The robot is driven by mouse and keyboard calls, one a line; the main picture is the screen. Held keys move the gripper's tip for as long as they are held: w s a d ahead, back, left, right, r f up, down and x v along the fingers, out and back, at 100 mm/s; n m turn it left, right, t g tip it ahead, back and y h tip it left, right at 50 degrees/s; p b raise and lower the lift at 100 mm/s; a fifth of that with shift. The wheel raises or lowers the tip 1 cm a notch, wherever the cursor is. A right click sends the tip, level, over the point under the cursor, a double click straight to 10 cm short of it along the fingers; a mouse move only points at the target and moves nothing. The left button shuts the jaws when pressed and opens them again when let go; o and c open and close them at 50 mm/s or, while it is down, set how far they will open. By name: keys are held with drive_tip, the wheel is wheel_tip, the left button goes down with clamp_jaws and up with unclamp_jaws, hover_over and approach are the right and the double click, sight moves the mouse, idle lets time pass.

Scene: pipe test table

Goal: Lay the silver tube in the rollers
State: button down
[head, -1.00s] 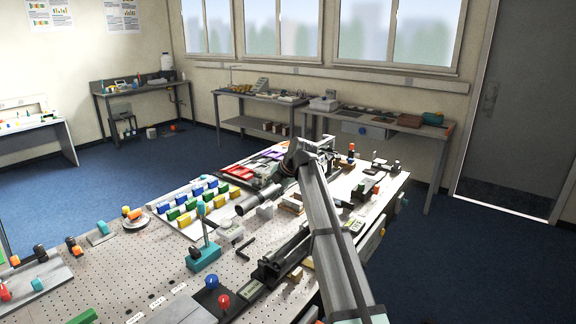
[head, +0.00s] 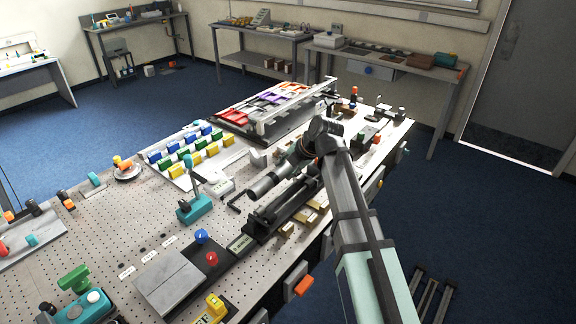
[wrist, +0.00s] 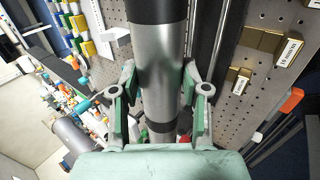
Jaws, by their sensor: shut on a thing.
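The silver tube (wrist: 160,62) has a bright metal middle and black sections. In the wrist view my gripper (wrist: 160,92) is shut on it, with a green finger pad on each side. In the head view the tube (head: 264,186) points to the lower left from my wrist, and the gripper itself is hard to make out there. A long dark bed with rails (head: 284,205), which looks like the roller stand, lies just in front of the tube. Dark rails also show right of the tube in the wrist view (wrist: 208,45). The rollers themselves cannot be told apart.
A teal-based stand (head: 194,209) with an upright post is left of the tube. Blue and red knobs (head: 206,250) stand by the bed's near end. Colored blocks (head: 190,148) and bins (head: 268,101) lie behind. The perforated tabletop (head: 120,228) has free room at left.

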drive_tip(key=shift+b, duration=0.35)
drive_tip(key=shift+f+b, duration=3.15)
drive_tip(key=shift+f, duration=0.95)
drive_tip(key=shift+f+b, duration=0.35)
drive_tip(key=shift+c, duration=2.4)
unclamp_jaws()
drive_tip(key=shift+d, duration=0.1)
drive_tip(key=v, duration=1.2)
